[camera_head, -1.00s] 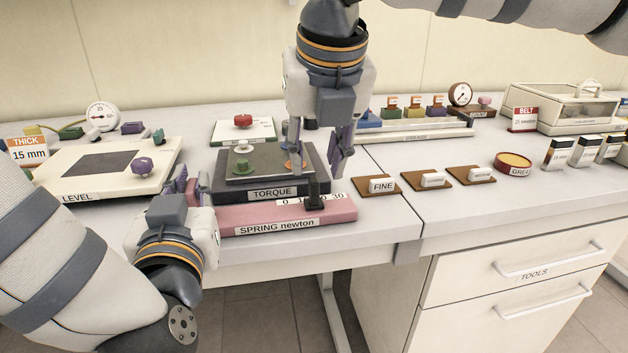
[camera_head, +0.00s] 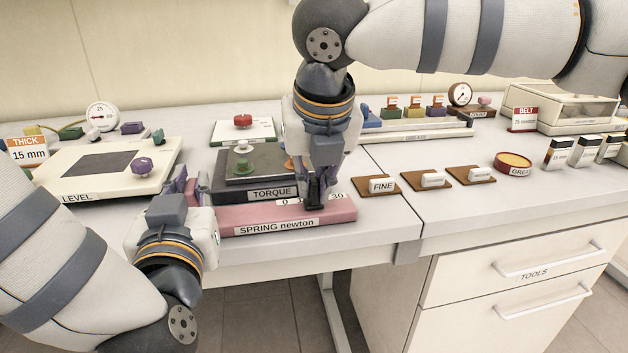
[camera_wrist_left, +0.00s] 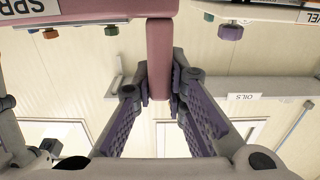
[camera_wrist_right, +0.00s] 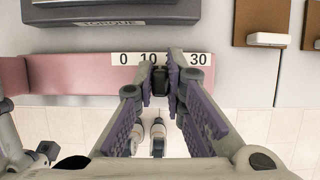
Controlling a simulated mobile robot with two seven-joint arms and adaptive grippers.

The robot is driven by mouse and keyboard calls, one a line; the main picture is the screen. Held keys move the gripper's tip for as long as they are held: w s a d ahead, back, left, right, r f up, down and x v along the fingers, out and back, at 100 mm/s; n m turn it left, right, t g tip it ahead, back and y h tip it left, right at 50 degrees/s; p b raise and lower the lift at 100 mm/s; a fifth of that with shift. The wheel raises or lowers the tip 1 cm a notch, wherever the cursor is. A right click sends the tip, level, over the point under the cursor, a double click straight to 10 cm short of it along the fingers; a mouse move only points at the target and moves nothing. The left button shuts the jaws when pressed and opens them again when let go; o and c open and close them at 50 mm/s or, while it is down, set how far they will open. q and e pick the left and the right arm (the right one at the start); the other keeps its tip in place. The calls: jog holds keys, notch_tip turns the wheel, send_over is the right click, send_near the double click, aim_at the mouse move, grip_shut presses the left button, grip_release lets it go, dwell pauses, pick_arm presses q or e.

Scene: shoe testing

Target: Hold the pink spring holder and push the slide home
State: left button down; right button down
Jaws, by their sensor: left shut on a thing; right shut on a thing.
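The pink spring holder (camera_head: 262,218), labelled SPRING newton, lies along the front edge of the bench. My left gripper (camera_head: 187,188) is shut on its left end; in the left wrist view (camera_wrist_left: 160,98) the fingers grip a narrow pink part (camera_wrist_left: 160,45) from both sides. The black slide (camera_wrist_right: 160,80) stands on the holder by its 0–30 scale (camera_wrist_right: 125,58), between the 10 and 30 marks. My right gripper (camera_head: 317,200) points down and is shut on the slide, seen between the fingertips in the right wrist view (camera_wrist_right: 160,85). The fingers partly hide the slide and scale in the head view.
The dark TORQUE block (camera_head: 225,190) stands right behind the holder. The LEVEL plate (camera_head: 60,178) is to the left. The FINE block (camera_head: 383,185) and similar blocks on brown pads lie to the right. The bench front edge runs just before the holder.

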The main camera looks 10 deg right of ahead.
aim_at(282, 204)
pick_arm(q)
jog(key=shift+f, duration=0.1)
pick_arm(e)
jog(key=a, duration=0.4)
pick_arm(q)
jog(key=shift+d, duration=0.1)
pick_arm(e)
jog(key=shift+a, duration=0.25)
jog(key=c, duration=1.7)
grip_release()
jog(key=shift+o, duration=0.3)
jog(key=shift+s+d+r, duration=0.1)
jog(key=shift+r, duration=0.05)
jog(key=v, duration=1.1)
jog(key=shift+s+r, duration=0.15)
jog(key=shift+r, duration=0.25)
